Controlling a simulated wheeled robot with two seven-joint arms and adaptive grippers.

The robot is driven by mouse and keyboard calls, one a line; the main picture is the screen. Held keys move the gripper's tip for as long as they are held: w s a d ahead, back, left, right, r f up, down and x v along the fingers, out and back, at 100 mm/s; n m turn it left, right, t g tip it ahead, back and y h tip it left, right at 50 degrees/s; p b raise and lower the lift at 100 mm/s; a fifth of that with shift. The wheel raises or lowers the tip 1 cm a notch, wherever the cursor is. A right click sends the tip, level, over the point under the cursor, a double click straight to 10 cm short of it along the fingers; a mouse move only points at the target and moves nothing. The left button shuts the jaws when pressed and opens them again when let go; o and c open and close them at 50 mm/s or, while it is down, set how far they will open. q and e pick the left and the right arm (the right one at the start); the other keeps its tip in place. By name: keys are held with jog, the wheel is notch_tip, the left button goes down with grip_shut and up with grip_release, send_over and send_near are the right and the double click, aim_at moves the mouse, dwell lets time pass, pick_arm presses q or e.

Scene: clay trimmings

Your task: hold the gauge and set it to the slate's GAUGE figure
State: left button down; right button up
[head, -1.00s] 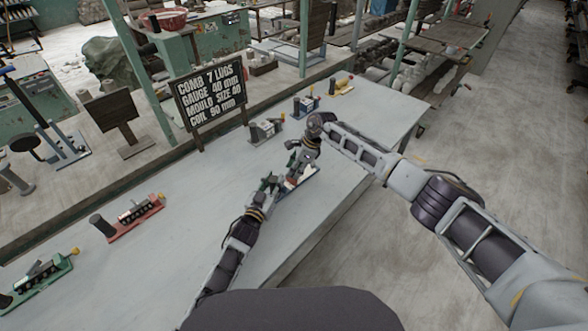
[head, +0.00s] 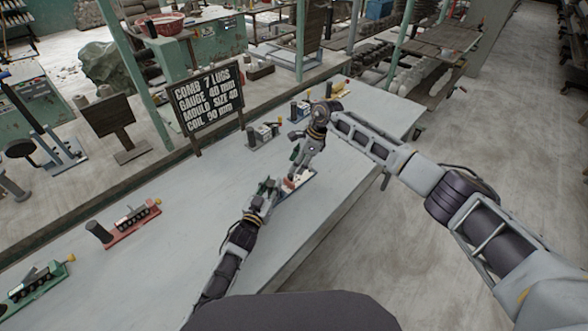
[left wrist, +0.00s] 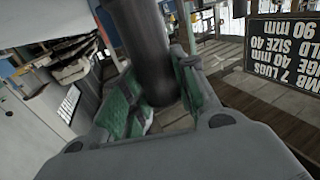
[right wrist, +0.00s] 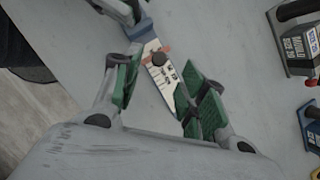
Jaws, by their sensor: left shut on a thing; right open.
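The slate (head: 207,98) reads GAUGE 40 mm. The gauge (head: 301,183) lies at the table's near edge. In the right wrist view the gauge (right wrist: 163,88) shows a white scale on a blue base, a reddish slider and a dark round knob. The slider's reading is too small to tell. My left gripper (head: 270,187) is shut on the gauge's dark upright handle (left wrist: 142,45). My right gripper (head: 299,161) is open above the gauge; its fingers (right wrist: 163,95) stand on either side of the scale, apart from the knob.
A red comb tool (head: 133,223) and a green one (head: 40,281) lie at the table's left. A mould-size block (head: 262,136), a blue-based tool (head: 303,109) and a yellow one (head: 337,91) stand towards the far right. The table's middle left is clear.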

jog(key=v, duration=0.6)
jog(key=shift+d+r, duration=0.1)
jog(key=shift+d, duration=0.05)
pick_arm(q)
jog(key=c, duration=1.1)
grip_release()
jog(key=shift+o, duration=0.2)
jog(key=shift+s, duration=0.15)
jog(key=shift+v, duration=5.85)
jog(key=shift+a+f, duration=0.1)
jog(key=shift+s, duration=0.15)
pick_arm(e)
jog(key=shift+s, duration=0.15)
